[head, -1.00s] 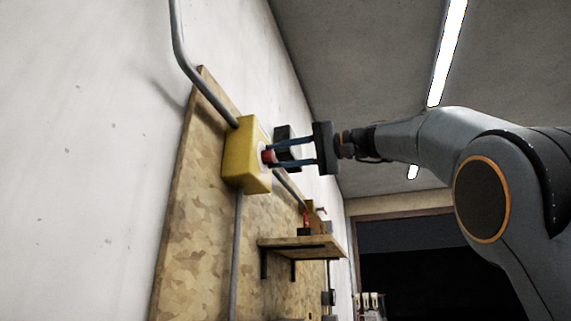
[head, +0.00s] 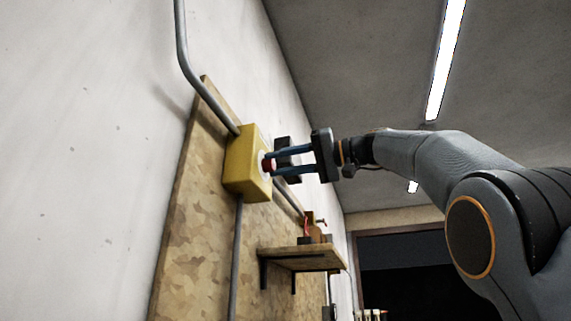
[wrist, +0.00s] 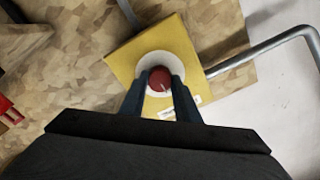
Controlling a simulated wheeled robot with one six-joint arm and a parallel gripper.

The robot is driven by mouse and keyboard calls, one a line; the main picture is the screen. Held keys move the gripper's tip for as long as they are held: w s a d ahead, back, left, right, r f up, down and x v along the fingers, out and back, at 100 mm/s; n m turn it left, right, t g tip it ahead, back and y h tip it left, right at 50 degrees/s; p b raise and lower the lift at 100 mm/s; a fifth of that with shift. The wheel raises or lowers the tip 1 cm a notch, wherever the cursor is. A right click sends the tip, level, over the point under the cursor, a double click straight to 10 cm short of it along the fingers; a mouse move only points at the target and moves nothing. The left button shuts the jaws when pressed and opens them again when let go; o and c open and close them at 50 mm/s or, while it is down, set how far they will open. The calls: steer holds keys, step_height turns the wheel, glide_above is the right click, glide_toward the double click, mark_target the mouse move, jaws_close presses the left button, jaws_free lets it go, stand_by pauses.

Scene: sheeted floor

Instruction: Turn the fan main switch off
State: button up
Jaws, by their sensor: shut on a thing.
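The fan main switch is a yellow box (head: 242,172) with a red knob (head: 269,165) on a pale round plate, fixed to a wood-chip board on the wall. In the wrist view the yellow box (wrist: 186,54) shows face-on, with the red knob (wrist: 159,80) at the centre of the white disc (wrist: 148,68) and a small label near the lower edge. My gripper (head: 271,164) reaches in from the right. Its two blue fingers are shut on the red knob, one on each side, also in the wrist view (wrist: 160,84). The knob's lower part is partly hidden by the fingers.
Grey conduit (head: 184,62) runs into the box from above and leaves below. The board (head: 195,235) carries a small wooden shelf (head: 300,259) below right, with a red-handled item on it. A dark box sits behind my fingers. A dark doorway (head: 410,270) is further back.

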steer(key=shift+s+a+r, duration=0.15)
steer(key=shift+s+r, duration=0.05)
steer(key=shift+r, duration=0.1)
steer(key=o, duration=1)
steer(key=shift+a, duration=0.15)
steer(key=shift+o, duration=0.2)
steer(key=shift+f, duration=0.15)
steer(key=shift+d, duration=0.55)
steer(key=b+v, duration=0.1)
steer(key=v, duration=0.6)
